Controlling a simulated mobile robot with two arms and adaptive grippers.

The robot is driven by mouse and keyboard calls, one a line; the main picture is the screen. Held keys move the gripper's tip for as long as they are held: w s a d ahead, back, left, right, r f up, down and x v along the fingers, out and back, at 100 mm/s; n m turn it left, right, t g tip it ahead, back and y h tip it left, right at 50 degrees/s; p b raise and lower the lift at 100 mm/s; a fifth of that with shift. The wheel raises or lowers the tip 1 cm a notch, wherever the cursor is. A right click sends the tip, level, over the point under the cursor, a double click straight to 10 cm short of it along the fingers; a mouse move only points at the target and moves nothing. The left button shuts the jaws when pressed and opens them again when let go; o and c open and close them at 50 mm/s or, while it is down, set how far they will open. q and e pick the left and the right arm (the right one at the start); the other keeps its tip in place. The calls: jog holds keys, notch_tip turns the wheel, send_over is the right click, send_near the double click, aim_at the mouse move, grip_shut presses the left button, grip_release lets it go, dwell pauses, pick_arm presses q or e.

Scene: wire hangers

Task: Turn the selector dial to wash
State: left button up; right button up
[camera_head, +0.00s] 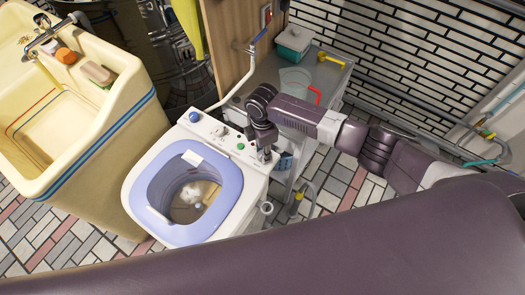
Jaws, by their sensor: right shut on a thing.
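The washing machine (140,188) is white with a lilac lid ring around an open drum. Its control panel runs along the back edge, with a blue knob (194,116), a pale round dial (217,130) and a small green button (240,146). My right gripper (265,155) reaches down over the right end of this panel. It is shut on what appears to be the selector dial there, mostly hidden by the fingers. The dial's marks and setting are too small or covered to read. My left gripper is not in view.
A cream sink (110,120) with a tap, sponge and soap stands at left. White fluff (191,193) lies in the drum. A hose stands right of the machine.

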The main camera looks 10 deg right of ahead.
jog(key=o, duration=1.1)
jog(key=shift+o, duration=0.2)
notch_tip(320, 180, up, 12)
